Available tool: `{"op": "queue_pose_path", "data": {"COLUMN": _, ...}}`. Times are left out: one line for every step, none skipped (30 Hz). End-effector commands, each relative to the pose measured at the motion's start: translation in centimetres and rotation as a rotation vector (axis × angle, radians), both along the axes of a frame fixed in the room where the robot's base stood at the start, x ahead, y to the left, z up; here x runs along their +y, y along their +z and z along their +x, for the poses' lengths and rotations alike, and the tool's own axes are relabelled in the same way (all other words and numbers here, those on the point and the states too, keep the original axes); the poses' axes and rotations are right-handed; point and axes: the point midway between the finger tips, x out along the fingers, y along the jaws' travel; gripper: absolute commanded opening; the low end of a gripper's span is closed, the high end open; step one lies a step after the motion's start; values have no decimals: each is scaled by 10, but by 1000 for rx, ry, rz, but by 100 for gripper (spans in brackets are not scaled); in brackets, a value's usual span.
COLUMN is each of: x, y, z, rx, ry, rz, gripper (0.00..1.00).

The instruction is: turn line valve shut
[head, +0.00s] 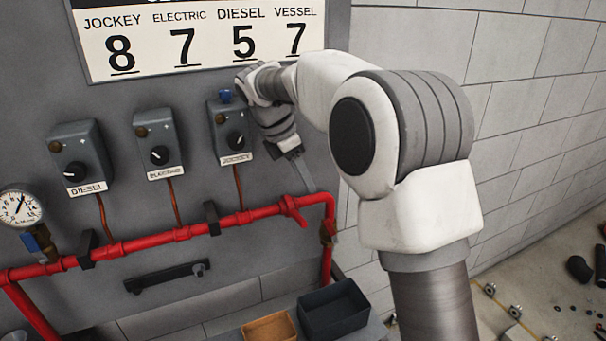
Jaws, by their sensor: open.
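A red pipe (180,233) runs along the grey panel and turns down at the right. A red fitting with a short slanted piece (293,207) sits on it near that bend. A blue-handled valve (40,243) is below the gauge at the left. I cannot tell which is the line valve. My gripper (296,165) points down, above the red fitting and right of the jockey switch box. It looks empty and open. My arm hides part of the panel's right side.
Switch boxes labelled diesel (79,158) and jockey (229,133) flank a third box (158,145). A gauge (20,207) is at left. A black handle (166,275) is below the pipe. A dark bin (333,310) and orange-brown bin (270,328) stand below. Small parts litter the floor at right.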

Motion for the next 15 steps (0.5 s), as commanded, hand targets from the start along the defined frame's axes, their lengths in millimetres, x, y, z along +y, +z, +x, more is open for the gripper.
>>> {"op": "queue_pose_path", "data": {"x": 1, "y": 2, "z": -1, "rx": 0, "ry": 1, "rz": 0, "gripper": 41}}
{"op": "queue_pose_path", "data": {"x": 1, "y": 3, "z": -1, "rx": 1, "ry": 1, "rz": -1, "gripper": 41}}
{"op": "queue_pose_path", "data": {"x": 1, "y": 3, "z": -1, "rx": 1, "ry": 1, "rz": -1, "gripper": 41}}
{"op": "queue_pose_path", "data": {"x": 1, "y": 3, "z": -1, "rx": 1, "ry": 1, "rz": -1, "gripper": 41}}
{"op": "queue_pose_path", "data": {"x": 1, "y": 3, "z": -1, "rx": 1, "ry": 1, "rz": -1, "gripper": 41}}
{"op": "queue_pose_path", "data": {"x": 1, "y": 3, "z": -1, "rx": 1, "ry": 1, "rz": -1, "gripper": 41}}
{"op": "queue_pose_path", "data": {"x": 1, "y": 3, "z": -1, "rx": 1, "ry": 1, "rz": -1, "gripper": 41}}
{"op": "queue_pose_path", "data": {"x": 1, "y": 3, "z": -1, "rx": 1, "ry": 1, "rz": -1, "gripper": 41}}
{"op": "queue_pose_path", "data": {"x": 1, "y": 3, "z": -1, "rx": 1, "ry": 1, "rz": -1, "gripper": 41}}
{"op": "queue_pose_path", "data": {"x": 1, "y": 3, "z": -1, "rx": 1, "ry": 1, "rz": -1, "gripper": 38}}
{"op": "queue_pose_path", "data": {"x": 1, "y": 3, "z": -1, "rx": 2, "ry": -1, "rz": 0, "gripper": 32}}
{"op": "queue_pose_path", "data": {"x": 0, "y": 1, "z": -1, "rx": 5, "ry": -8, "rz": 4, "gripper": 25}}
{"op": "queue_pose_path", "data": {"x": -2, "y": -1, "z": -2, "rx": 9, "ry": -16, "rz": 9, "gripper": 20}}
{"op": "queue_pose_path", "data": {"x": -4, "y": -5, "z": -3, "rx": 16, "ry": -30, "rz": 19, "gripper": 14}}
{"op": "queue_pose_path", "data": {"x": -8, "y": -11, "z": -4, "rx": 31, "ry": -58, "rz": 37, "gripper": 7}}
